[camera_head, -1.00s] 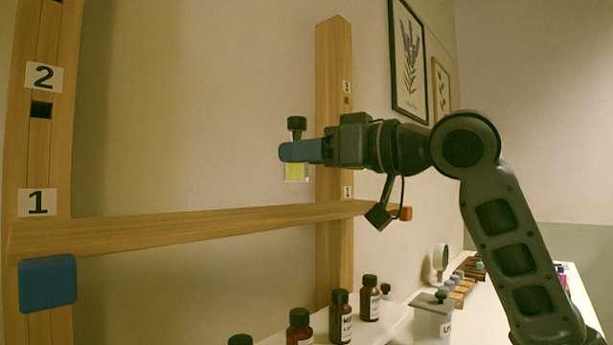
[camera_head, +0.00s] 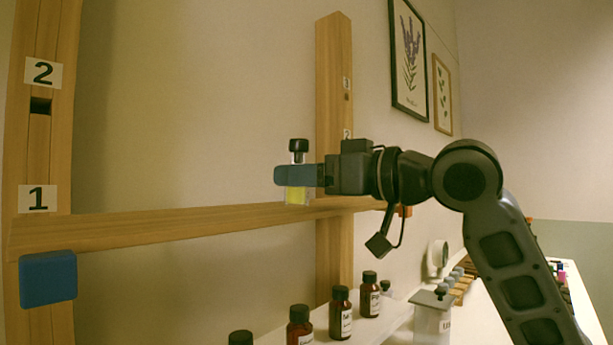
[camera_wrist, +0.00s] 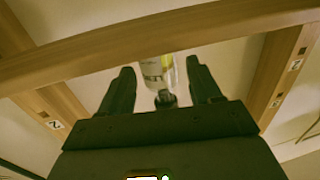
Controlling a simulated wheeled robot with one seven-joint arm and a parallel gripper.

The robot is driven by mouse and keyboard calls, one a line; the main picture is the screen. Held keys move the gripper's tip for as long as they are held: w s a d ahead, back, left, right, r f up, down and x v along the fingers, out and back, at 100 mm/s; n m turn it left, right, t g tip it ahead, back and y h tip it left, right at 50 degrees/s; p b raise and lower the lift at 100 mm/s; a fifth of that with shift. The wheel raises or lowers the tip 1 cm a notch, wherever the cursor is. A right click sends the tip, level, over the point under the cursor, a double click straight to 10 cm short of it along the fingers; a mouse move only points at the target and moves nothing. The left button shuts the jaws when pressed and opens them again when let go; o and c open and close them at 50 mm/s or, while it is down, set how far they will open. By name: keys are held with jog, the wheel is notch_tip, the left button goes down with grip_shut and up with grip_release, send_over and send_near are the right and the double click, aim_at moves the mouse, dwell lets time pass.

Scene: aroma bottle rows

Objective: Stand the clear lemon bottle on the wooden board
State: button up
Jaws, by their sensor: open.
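The clear lemon bottle (camera_head: 297,196) has a black cap, yellow contents and a pale label. It is upright, and its base meets the wooden board (camera_head: 170,228) near the board's right part. My gripper (camera_head: 296,176) is around the bottle's upper part, and its blue finger hides some of the bottle. In the wrist view, the bottle (camera_wrist: 157,72) is between the two fingers of my gripper (camera_wrist: 163,82), with gaps on both sides. The fingers are open. The board (camera_wrist: 80,58) runs across behind it.
Wooden posts stand at the left (camera_head: 40,140) and behind the gripper (camera_head: 334,100). A blue block (camera_head: 47,280) is at the board's left end. Brown bottles (camera_head: 340,315) stand on a white shelf below. The board left of the bottle is bare.

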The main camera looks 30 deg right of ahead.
jog(key=shift+s+r, duration=0.1)
jog(key=shift+r, duration=0.05)
jog(key=b+v, duration=0.1)
jog(key=v, duration=1.1)
dwell(0.3)
